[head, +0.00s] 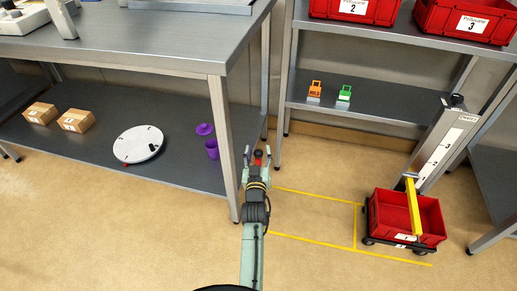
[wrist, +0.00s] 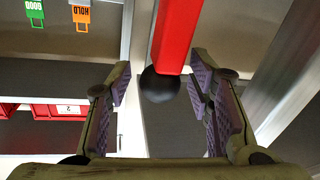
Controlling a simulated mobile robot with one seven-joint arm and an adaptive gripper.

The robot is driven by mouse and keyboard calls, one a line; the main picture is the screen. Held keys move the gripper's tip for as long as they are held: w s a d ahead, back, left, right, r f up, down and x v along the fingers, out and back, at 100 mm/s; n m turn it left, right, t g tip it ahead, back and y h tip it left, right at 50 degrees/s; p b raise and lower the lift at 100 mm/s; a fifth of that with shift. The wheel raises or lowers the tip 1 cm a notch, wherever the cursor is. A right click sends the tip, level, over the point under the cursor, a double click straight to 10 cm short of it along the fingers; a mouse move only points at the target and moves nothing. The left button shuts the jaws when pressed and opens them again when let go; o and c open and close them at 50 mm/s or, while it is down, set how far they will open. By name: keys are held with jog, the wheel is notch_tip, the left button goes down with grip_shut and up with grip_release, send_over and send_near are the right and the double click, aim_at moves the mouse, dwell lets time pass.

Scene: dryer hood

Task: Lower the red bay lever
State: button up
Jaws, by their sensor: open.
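The red bay lever (wrist: 178,30) is a red bar ending in a black ball knob (wrist: 160,86). In the wrist view the knob shows between the two fingers of my gripper (wrist: 162,78), which are open, with visible gaps on both sides. In the head view my gripper (head: 258,156) is by the front right leg of the grey bench, with the black knob (head: 258,153) and a short red piece between its fingertips. The lever's far end and its mount are hidden or out of view. I cannot tell the exact depth between knob and fingers.
A metal bench (head: 150,52) with a lower shelf stands left; its leg (head: 224,150) is close to my gripper. A rack shelf (head: 385,103) holds orange and green tags. A red crate (head: 425,215) sits on a cart at right. Yellow-lined floor (head: 310,215) is clear.

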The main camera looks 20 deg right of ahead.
jog(key=shift+s, duration=0.1)
jog(key=shift+c, duration=0.4)
grip_shut()
dwell(0.4)
